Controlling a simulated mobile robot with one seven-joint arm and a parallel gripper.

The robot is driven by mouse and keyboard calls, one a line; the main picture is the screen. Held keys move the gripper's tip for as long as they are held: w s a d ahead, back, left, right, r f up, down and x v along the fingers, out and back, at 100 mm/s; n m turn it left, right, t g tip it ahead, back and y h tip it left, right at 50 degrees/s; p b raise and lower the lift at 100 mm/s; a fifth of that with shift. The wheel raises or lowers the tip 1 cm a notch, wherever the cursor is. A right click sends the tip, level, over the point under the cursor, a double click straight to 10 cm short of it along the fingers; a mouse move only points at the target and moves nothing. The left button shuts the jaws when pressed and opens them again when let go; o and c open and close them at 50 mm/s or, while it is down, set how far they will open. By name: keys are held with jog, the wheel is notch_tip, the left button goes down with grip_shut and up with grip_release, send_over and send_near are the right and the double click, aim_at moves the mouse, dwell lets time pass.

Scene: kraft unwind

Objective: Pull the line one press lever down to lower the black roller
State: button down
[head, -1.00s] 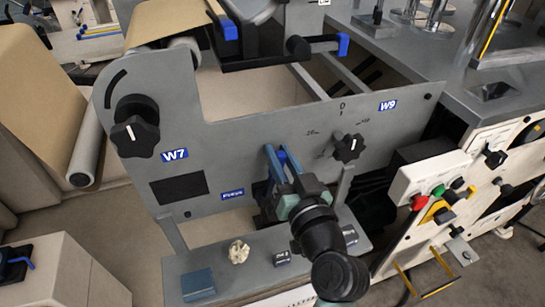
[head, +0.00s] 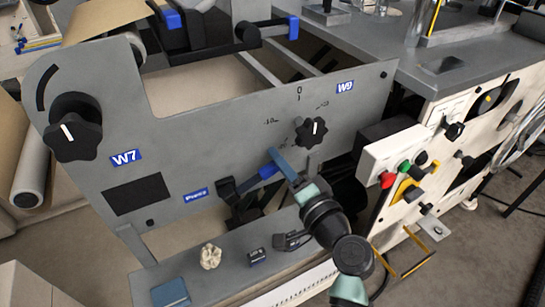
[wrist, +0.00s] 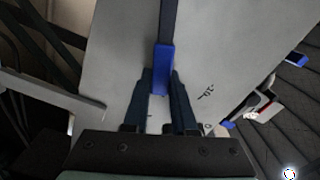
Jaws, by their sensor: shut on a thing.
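The press lever (head: 238,188) is a dark arm with a blue grip (head: 267,172), low on the grey side panel (head: 225,135), beside a blue label (head: 195,195) that seems to read Press. My gripper (head: 274,158) is shut on the blue grip, reaching in from the lower right. In the wrist view the blue grip (wrist: 163,70) lies between my two fingers (wrist: 162,90), and the dark lever arm (wrist: 168,20) runs on beyond it. The black roller cannot be made out for sure.
A black star knob (head: 311,131) is just above right of my gripper. A larger knob (head: 74,127) is at the left by the W7 label. A white button box (head: 395,160) stands to the right. A grey shelf (head: 225,270) with small objects lies below.

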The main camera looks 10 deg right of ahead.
jog(key=shift+w+d+f+m+b, duration=0.1)
jog(key=shift+d+f+m+b, duration=0.15)
jog(key=shift+f+m, duration=0.9)
jog(key=shift+d+f+m+b, duration=0.15)
jog(key=shift+f+m+b, duration=0.05)
jog(key=shift+f+m, duration=0.95)
jog(key=shift+f, duration=0.1)
jog(key=c, duration=0.7)
grip_release()
jog(key=p+v, duration=0.1)
jog(key=v, duration=1.2)
jog(key=shift+w+r, duration=0.1)
jog(key=shift+r, duration=0.15)
